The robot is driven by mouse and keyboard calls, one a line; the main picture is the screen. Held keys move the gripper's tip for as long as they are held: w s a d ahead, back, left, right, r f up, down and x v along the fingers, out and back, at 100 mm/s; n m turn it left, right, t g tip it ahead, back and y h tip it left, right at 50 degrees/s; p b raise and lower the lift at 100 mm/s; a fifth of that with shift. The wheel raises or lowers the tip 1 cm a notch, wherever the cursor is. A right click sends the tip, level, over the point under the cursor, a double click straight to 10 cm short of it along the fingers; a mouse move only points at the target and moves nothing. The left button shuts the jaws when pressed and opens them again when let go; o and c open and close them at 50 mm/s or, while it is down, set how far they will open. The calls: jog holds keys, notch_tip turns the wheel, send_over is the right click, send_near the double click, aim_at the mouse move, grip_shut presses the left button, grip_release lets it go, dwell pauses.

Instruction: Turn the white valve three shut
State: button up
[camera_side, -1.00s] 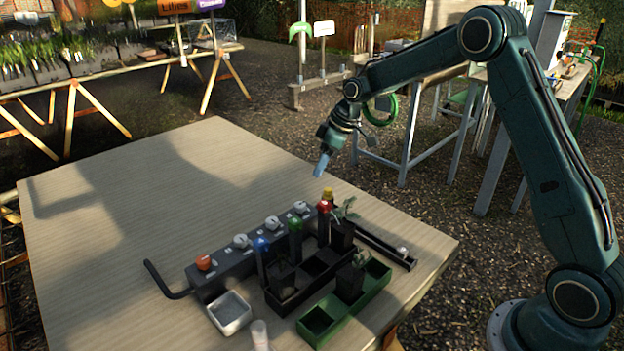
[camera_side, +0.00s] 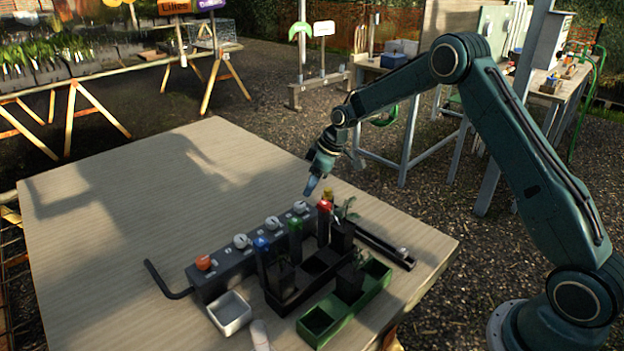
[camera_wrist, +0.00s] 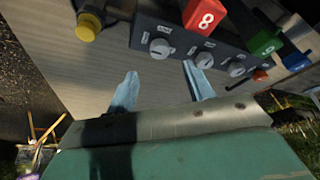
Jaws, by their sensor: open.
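A dark manifold block (camera_side: 222,271) lies on the table with three white valve knobs and one orange knob (camera_side: 204,262) in a row. The white knobs are the right-end one (camera_side: 300,207), the middle one (camera_side: 272,223) and the one beside the orange (camera_side: 240,241). I cannot read which is valve three. My gripper (camera_side: 311,187) is open and empty, just above the right-end white knob and apart from it. In the wrist view my gripper's fingers (camera_wrist: 160,86) are spread, with that knob (camera_wrist: 160,47) ahead between them and the middle one (camera_wrist: 204,60) farther right.
Red (camera_side: 324,206), green (camera_side: 295,224) and blue (camera_side: 261,243) tagged posts stand close along the block, with a yellow cap (camera_wrist: 88,25) nearby. Black pots, a green tray (camera_side: 320,322) and a white dish (camera_side: 230,313) crowd the front. The table's left side (camera_side: 110,240) is clear.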

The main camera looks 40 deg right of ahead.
aim_at(301, 204)
jog(key=shift+x, duration=3.85)
jog(key=shift+c, duration=0.2)
jog(key=c, duration=0.9)
